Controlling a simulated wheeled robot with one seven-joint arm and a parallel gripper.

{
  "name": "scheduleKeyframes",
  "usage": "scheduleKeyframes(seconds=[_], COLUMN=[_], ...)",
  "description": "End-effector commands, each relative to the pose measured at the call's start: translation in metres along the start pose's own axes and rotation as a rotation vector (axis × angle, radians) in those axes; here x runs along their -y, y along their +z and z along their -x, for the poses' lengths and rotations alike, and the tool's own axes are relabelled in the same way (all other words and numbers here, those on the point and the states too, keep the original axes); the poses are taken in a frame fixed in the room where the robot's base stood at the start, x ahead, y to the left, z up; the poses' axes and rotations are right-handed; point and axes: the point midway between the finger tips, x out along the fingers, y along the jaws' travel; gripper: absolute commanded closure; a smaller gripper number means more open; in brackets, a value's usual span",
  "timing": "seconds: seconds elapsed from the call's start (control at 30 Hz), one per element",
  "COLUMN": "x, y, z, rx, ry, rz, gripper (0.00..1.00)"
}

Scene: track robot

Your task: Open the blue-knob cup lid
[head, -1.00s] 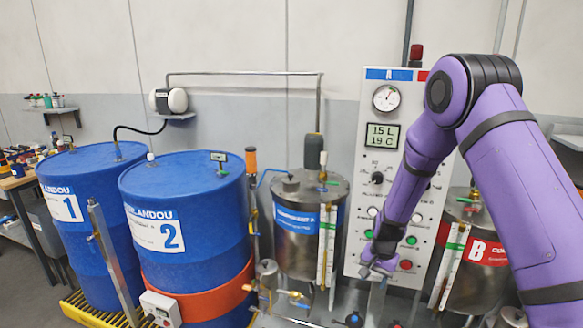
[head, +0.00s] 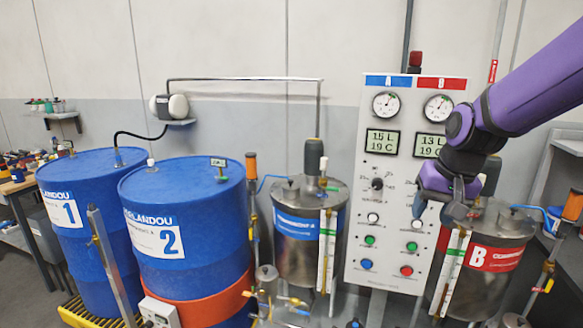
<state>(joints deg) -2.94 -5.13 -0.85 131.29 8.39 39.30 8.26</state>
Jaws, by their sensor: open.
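A small dark lid with a blue knob (head: 354,323) shows at the very bottom edge of the head view, below the control panel. The frame cuts it off, so I cannot tell whether it is open or shut, or see the cup under it. My gripper (head: 440,213) is open, in front of the panel's right edge and near the tank marked B. It is up and to the right of the blue knob, well apart from it. I see nothing between the fingers.
The control panel (head: 365,272) stands between tank A (head: 297,252) and tank B (head: 482,287). Glass level tubes stand before both tanks. Two blue drums (head: 185,190) stand at left. Valves and a small metal cup (head: 266,274) crowd the area below tank A.

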Motion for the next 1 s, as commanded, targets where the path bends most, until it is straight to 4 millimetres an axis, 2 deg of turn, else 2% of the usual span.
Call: scheduleKeyframes(seconds=[0.03, 0.2, 0.5, 0.73, 0.87, 1.0], x=[-0.003, -0.013, -0.034, -0.049, -0.053, -0.055], y=[0.009, 0.043, 0.108, 0.152, 0.165, 0.169], z=[0.015, 0.054, 0.106, 0.125, 0.129, 0.130], rx=[-0.020, -0.066, -0.149, -0.198, -0.213, -0.217], ry=[-0.001, 0.007, 0.036, 0.063, 0.074, 0.078], rz=[0.015, 0.069, 0.160, 0.211, 0.225, 0.231], gripper=[0.51, 0.51, 0.51, 0.51, 0.51, 0.51])
